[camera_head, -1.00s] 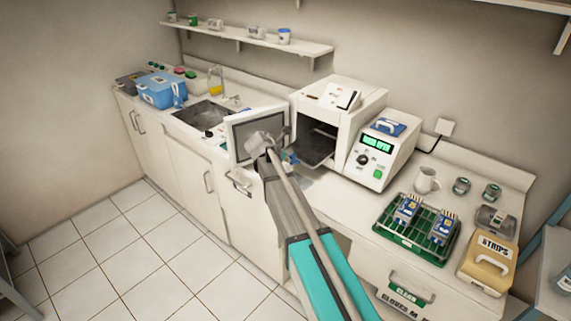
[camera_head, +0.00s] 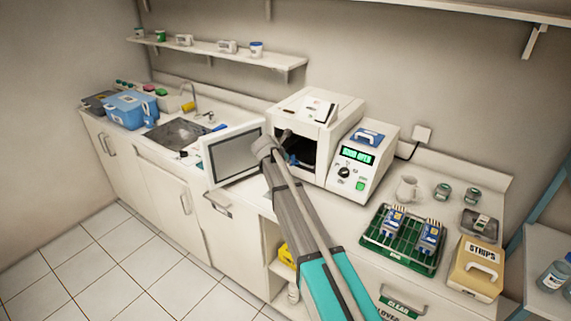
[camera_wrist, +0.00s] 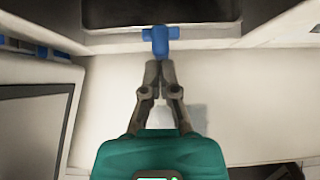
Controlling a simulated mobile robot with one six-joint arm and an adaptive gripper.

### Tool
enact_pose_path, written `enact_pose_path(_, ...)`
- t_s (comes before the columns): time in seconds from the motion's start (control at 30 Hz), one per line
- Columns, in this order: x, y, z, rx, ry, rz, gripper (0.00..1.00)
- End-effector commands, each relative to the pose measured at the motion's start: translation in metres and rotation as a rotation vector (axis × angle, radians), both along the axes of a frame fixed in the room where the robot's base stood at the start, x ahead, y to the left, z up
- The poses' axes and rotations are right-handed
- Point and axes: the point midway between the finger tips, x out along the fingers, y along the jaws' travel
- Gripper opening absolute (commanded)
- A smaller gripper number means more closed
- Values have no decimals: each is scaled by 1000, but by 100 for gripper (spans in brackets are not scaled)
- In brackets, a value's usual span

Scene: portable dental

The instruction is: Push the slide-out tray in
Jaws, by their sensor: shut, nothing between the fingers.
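The slide-out tray (camera_wrist: 160,12) is a dark, flat tray at the top of the wrist view, within the mouth of the white sterilizer (camera_head: 303,108). Its blue handle (camera_wrist: 160,38) points toward me and also shows at the opening in the head view (camera_head: 293,160). My gripper (camera_wrist: 159,64) is shut and empty, with its fingertips right at the near end of the handle. I cannot tell if they touch it. The sterilizer door (camera_head: 233,154) stands open to the left. My arm hides part of the opening in the head view.
A control unit with a green display (camera_head: 362,157) stands right of the chamber. A green rack (camera_head: 382,250) with blue packs and a yellow strips box (camera_head: 474,270) sit farther right. The sink (camera_head: 178,134) is on the left. Bare counter lies under my gripper.

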Motion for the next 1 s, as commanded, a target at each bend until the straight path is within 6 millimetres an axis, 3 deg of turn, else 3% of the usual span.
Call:
enact_pose_path(0.63, -5, 16, 0, 0, 0, 16, 0)
enact_pose_path(0.97, -25, 34, -1, -1, 1, 13, 0)
enact_pose_path(1.0, -27, 35, 7, -1, 0, 12, 0)
